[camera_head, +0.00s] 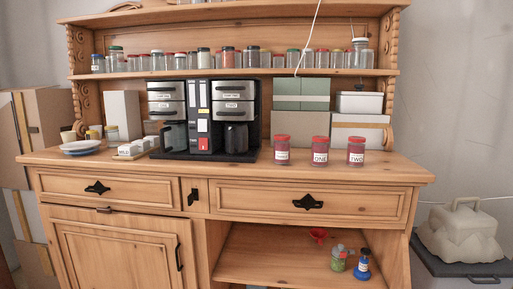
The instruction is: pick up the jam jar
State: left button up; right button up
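Three red-filled jars with red lids and white labels stand upright on the dresser's wooden counter, right of the middle. The left jar (282,149) has a label too small to read surely. The middle jar (320,151) is labelled "ONE". The right jar (356,151) is labelled "TWO". The jars stand apart from each other, near the counter's front. I cannot tell for sure which is the jam jar. Neither of my grippers is in view.
A black and silver coffee machine (204,118) stands left of the jars. Boxes (302,128) stand behind them. Several small jars line the upper shelf (230,73). Plates (82,147) sit at the counter's left. The counter (395,172) is clear right of the jars.

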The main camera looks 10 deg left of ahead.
aim_at(281, 142)
jog(key=i+j, duration=0.25)
jog(key=j, duration=0.15)
jog(key=i+j, duration=0.25)
jog(key=j, duration=0.15)
jog(key=i+j, duration=0.25)
jog(key=j, duration=0.15)
jog(key=i+j, duration=0.25)
jog(key=j, duration=0.15)
jog(key=i+j+z, duration=0.1)
jog(key=j, duration=0.3)
jog(key=i, duration=0.1)
